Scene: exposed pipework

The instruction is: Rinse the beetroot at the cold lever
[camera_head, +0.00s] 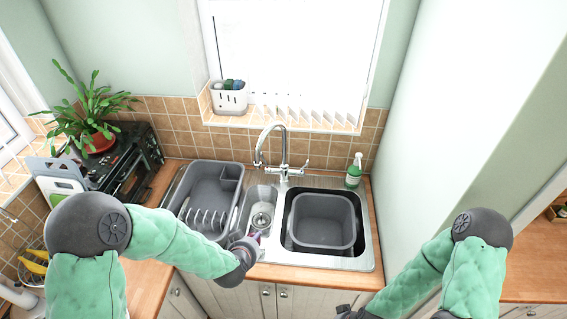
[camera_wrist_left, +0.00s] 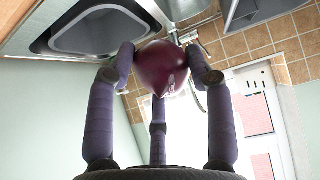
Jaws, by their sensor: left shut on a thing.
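The beetroot (camera_wrist_left: 165,68), dark red and round with a pointed tip, is held between the purple fingers of my left gripper (camera_wrist_left: 162,75) in the left wrist view. In the head view my left gripper (camera_head: 250,245) is at the sink's front edge, before the small basin (camera_head: 262,219); the beetroot is hard to make out there. The chrome tap (camera_head: 282,150) arches behind the sink, with a lever on each side; I cannot tell which is cold. The tap also shows in the left wrist view (camera_wrist_left: 186,38). My right gripper (camera_head: 352,312) is barely in view at the bottom edge.
A grey tub (camera_head: 322,222) sits in the large right basin. A grey dish rack (camera_head: 212,190) stands left of the small basin. A green spray bottle (camera_head: 354,172) stands at the back right. A potted plant (camera_head: 98,138) is at the left.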

